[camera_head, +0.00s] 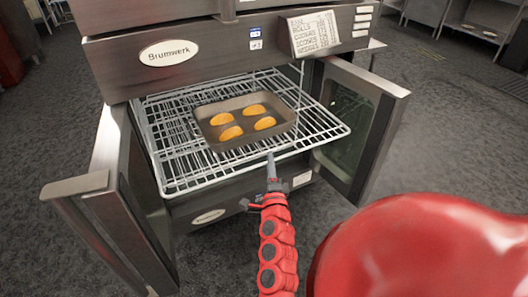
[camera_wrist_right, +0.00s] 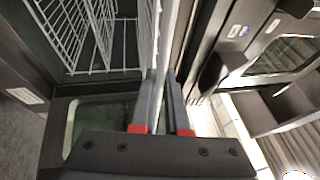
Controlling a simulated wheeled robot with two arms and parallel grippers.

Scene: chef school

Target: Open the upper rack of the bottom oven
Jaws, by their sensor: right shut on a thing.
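The bottom oven (camera_head: 208,216) stands with both doors open. Its upper wire rack (camera_head: 325,128) sticks out past the oven front, level, carrying a brown baking tray (camera_head: 213,138) with several golden pastries. My right gripper (camera_head: 271,160) is at the rack's front edge and is shut on it. In the right wrist view, my right gripper (camera_wrist_right: 164,82) has a thin light bar of the rack (camera_wrist_right: 161,60) between its fingers. My left gripper is out of view.
The left door (camera_head: 125,195) and the right door (camera_head: 360,125) flank the rack. Another wire rack shows just below the upper one. An upper oven unit labelled Brumwerk (camera_head: 168,53) overhangs the opening. Grey floor (camera_head: 440,140) to the right is clear.

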